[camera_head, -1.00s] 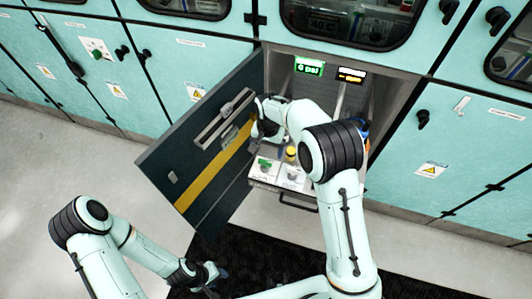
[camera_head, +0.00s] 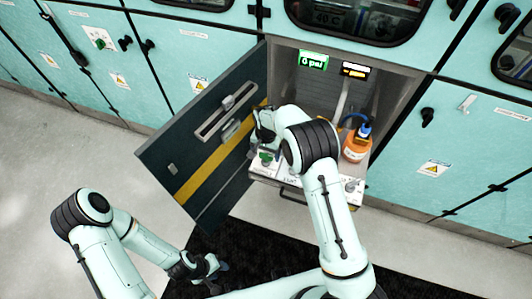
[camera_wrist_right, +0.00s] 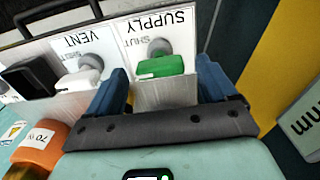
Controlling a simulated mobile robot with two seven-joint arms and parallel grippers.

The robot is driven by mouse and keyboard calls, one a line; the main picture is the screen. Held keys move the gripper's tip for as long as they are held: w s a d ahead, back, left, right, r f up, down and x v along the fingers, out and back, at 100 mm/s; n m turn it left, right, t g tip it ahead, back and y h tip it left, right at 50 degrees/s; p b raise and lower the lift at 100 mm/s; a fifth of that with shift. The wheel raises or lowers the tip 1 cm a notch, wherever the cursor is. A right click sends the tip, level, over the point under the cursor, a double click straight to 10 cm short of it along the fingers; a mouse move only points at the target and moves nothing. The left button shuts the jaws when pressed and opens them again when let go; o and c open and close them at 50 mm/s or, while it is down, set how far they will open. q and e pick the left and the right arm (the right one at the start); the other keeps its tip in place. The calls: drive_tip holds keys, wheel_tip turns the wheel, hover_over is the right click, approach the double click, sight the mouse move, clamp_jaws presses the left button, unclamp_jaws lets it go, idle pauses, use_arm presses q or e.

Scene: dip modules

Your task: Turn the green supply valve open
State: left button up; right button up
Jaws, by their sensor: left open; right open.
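The green supply valve handle (camera_wrist_right: 160,66) sits on a white plate marked SUPPLY and SHUT, upside down in the right wrist view. In the head view the green handle (camera_head: 265,157) shows just below my right gripper (camera_head: 262,132). In the right wrist view my right gripper (camera_wrist_right: 161,72) is open, with one blue finger on each side of the green handle. I cannot tell whether the fingers touch it. My left gripper (camera_head: 208,268) is open and empty, low over the dark floor mat, away from the valve.
A white vent valve handle (camera_wrist_right: 80,80) is beside the supply valve. An orange bottle (camera_head: 355,150) stands at the right of the cabinet bay. The dark open door (camera_head: 190,155) stands to the left. A green display (camera_head: 313,60) appears to read 0 psi.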

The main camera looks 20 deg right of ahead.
drive_tip(key=shift+f, duration=0.45)
drive_tip(key=c, duration=1.1)
drive_tip(key=shift+o, duration=0.2)
